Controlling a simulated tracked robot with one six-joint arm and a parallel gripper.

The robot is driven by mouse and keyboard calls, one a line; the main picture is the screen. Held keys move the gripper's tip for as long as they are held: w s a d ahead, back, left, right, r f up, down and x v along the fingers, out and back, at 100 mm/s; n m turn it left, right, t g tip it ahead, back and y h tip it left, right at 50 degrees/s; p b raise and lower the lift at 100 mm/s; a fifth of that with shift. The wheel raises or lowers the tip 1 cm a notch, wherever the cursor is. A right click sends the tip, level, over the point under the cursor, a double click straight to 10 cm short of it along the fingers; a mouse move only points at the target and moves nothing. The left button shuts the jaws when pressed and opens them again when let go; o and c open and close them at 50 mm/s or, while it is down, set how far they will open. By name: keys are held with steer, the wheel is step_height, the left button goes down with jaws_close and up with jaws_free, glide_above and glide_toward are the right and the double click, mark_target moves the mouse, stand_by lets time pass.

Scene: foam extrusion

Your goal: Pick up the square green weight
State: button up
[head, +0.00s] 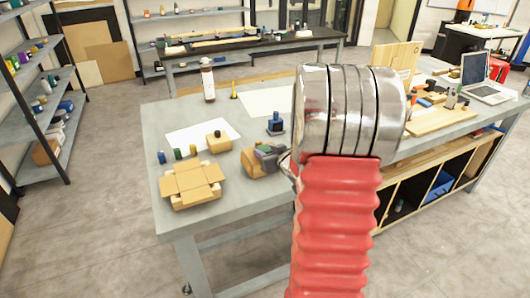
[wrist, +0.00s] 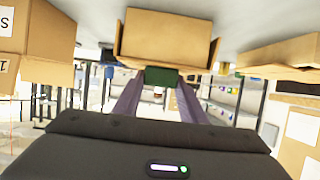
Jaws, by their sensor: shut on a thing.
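The square green weight (wrist: 162,76) is between the two purple-grey fingers of my gripper (wrist: 161,84) in the wrist view. My gripper is shut on it. The weight lies in front of the edge of an open cardboard box (wrist: 165,38); whether they touch is unclear. In the head view my gripper (head: 270,155) is over the table, by a small cardboard box (head: 254,165). A little green shows at its tip there. My red arm hides part of the table.
On the grey table (head: 175,220) stand an open flat carton (head: 192,185), several small weights (head: 178,154), a tan block (head: 218,142), a dark blue object (head: 276,123) and a bottle (head: 208,80). A laptop (head: 488,78) and wooden pieces are at the right.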

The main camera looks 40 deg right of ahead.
mark_target(266, 151)
steer(key=shift+r, duration=0.1)
jaws_close()
steer(key=shift+r, duration=0.1)
step_height(266, 151, up, 10)
stand_by(0.6)
stand_by(0.4)
